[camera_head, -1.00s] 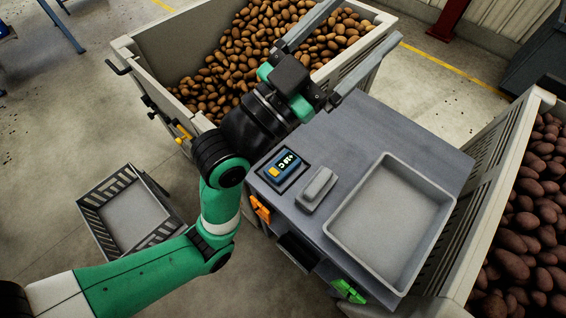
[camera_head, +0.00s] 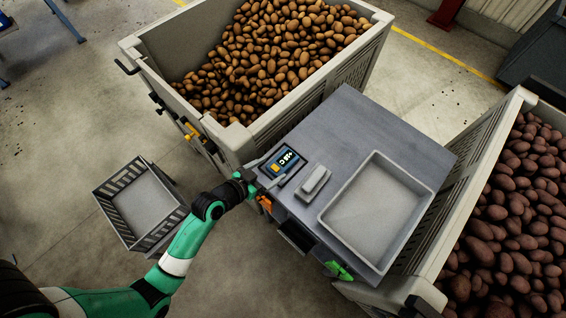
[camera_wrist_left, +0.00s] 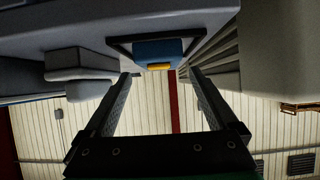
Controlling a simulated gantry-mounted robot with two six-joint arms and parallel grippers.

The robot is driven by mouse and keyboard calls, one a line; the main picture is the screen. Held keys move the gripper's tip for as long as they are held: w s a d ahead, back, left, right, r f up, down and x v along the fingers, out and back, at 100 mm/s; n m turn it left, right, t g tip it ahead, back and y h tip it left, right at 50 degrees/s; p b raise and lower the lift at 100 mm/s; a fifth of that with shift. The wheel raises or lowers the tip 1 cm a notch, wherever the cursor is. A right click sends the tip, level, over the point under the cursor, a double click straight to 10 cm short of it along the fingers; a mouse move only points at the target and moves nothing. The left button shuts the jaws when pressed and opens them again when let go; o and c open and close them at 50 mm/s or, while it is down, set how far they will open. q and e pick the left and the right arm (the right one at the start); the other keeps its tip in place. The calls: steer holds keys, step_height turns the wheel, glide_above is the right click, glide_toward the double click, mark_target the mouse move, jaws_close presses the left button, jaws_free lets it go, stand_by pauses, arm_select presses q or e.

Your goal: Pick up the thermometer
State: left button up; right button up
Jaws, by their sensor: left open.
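The thermometer (camera_head: 281,162) is a small blue device with a lit display and a yellow-orange button. It lies in a dark frame at the near left corner of the grey table. In the left wrist view, its blue end (camera_wrist_left: 157,49) shows just beyond and between the fingers. My left gripper (camera_head: 269,171) is at the table's left edge, open, with its fingers pointing toward the thermometer, one on each side. I cannot tell whether they touch it. Nothing is held. My right gripper does not show.
A grey block (camera_head: 313,182) lies right of the thermometer, then a shallow grey tray (camera_head: 429,190). Orange (camera_head: 264,203) and green (camera_head: 338,270) parts sit on the table's front. Potato bins stand behind (camera_head: 240,140) and right (camera_head: 462,200). A dark crate (camera_head: 108,190) is on the floor.

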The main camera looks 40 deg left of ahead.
mark_target(283, 162)
arm_select(q)
steer(key=shift+x, duration=0.85)
steer(key=shift+w+f+b, duration=0.25)
steer(key=shift+w+b, duration=0.05)
steer(key=shift+w, duration=0.05)
steer(key=b+x, duration=0.1)
steer(key=x, duration=0.3)
steer(key=shift+w+r, duration=0.15)
steer(key=shift+w, duration=0.15)
steer(key=c, duration=1.3)
steer(key=shift+o, duration=0.2)
steer(key=shift+r, duration=0.1)
